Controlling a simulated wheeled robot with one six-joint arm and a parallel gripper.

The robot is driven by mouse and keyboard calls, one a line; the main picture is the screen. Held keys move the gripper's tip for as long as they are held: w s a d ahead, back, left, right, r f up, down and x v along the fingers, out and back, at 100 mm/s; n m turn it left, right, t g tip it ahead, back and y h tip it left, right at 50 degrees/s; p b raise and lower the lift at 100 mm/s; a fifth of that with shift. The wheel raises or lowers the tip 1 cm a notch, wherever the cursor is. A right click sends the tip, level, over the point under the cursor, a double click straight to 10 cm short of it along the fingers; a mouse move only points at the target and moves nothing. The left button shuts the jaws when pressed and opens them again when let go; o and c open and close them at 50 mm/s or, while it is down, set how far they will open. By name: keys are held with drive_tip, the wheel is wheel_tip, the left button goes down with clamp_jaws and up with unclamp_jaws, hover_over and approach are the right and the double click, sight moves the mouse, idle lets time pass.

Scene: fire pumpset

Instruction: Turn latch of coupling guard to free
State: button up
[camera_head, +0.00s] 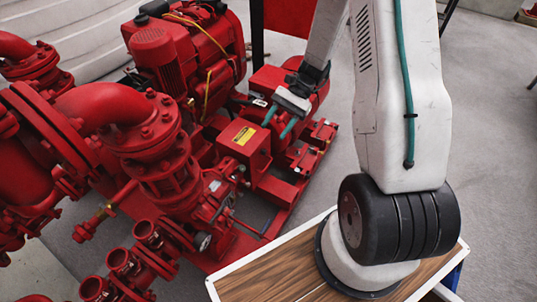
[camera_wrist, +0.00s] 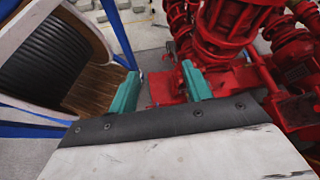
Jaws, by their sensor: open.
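The coupling guard appears to be the red box with a yellow label (camera_head: 245,141) in the head view, low on the pumpset between pump and motor. I cannot make out its latch in either view. My gripper (camera_head: 279,124) has teal fingers and is open, with nothing between them. In the head view it appears just to the right of the box's upper edge, pointing down; the height gap is hard to judge. In the wrist view my open gripper (camera_wrist: 160,82) faces red pump parts, and I cannot tell which of these is the guard.
A red motor (camera_head: 195,50) stands behind the box, and a flanged red pump pipe (camera_head: 120,105) rises to the left. Red base rails run along the floor. Grey floor (camera_head: 480,130) is clear at the right. My wooden-topped base is at front right.

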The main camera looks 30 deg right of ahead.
drive_tip(key=w+d+f+m+t+y, duration=0.1)
drive_tip(key=w+f+m+t+y, duration=0.2)
drive_tip(key=f, duration=0.6)
drive_tip(key=w+d+f+m+t+y, duration=0.1)
drive_tip(key=w+f+m+t, duration=0.15)
drive_tip(key=f+m, duration=0.45)
drive_tip(key=m+t+h, duration=0.6)
drive_tip(key=m+t, duration=0.7)
drive_tip(key=t, duration=0.2)
approach(266, 152)
drive_tip(key=shift+g, duration=0.25)
drive_tip(key=x, duration=0.8)
drive_tip(key=shift+w+r, duration=0.15)
drive_tip(key=shift+w, duration=0.05)
drive_tip(key=shift+a, duration=0.1)
drive_tip(key=c, duration=1)
